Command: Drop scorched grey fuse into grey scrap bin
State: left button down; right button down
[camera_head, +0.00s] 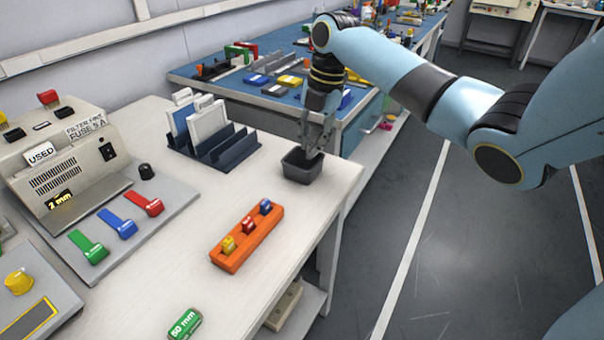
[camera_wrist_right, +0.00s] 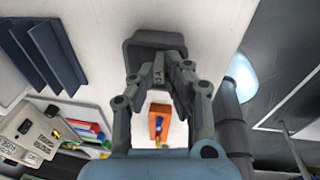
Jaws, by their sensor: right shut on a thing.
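The grey scrap bin (camera_head: 302,168) is a small dark open box at the right edge of the white bench. It also shows in the wrist view (camera_wrist_right: 152,40), just beyond my fingertips. My right gripper (camera_head: 314,146) points down over the bin, with its fingertips at or just above the rim. In the wrist view the right gripper (camera_wrist_right: 160,74) is shut on a small grey piece, which looks like the scorched grey fuse (camera_wrist_right: 158,70). The fuse is mostly hidden by the fingers, and its scorching cannot be made out. My left gripper is not in view.
An orange holder (camera_head: 232,256) with yellow, red and blue fuses stands in front of the bin. A dark slotted rack (camera_head: 228,150) with upright plates is left of it. A tester panel (camera_head: 130,235) with coloured levers is at left. A blue-topped bench (camera_head: 215,82) is behind.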

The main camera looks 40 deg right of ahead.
jog(key=shift+f, duration=0.1)
jog(key=c, duration=1.3)
grip_release()
jog(key=shift+o, duration=0.2)
notch_tip(320, 180, up, 12)
jog(key=s+d, duration=0.1)
jog(key=shift+d, duration=0.35)
jog(key=shift+f, duration=0.1)
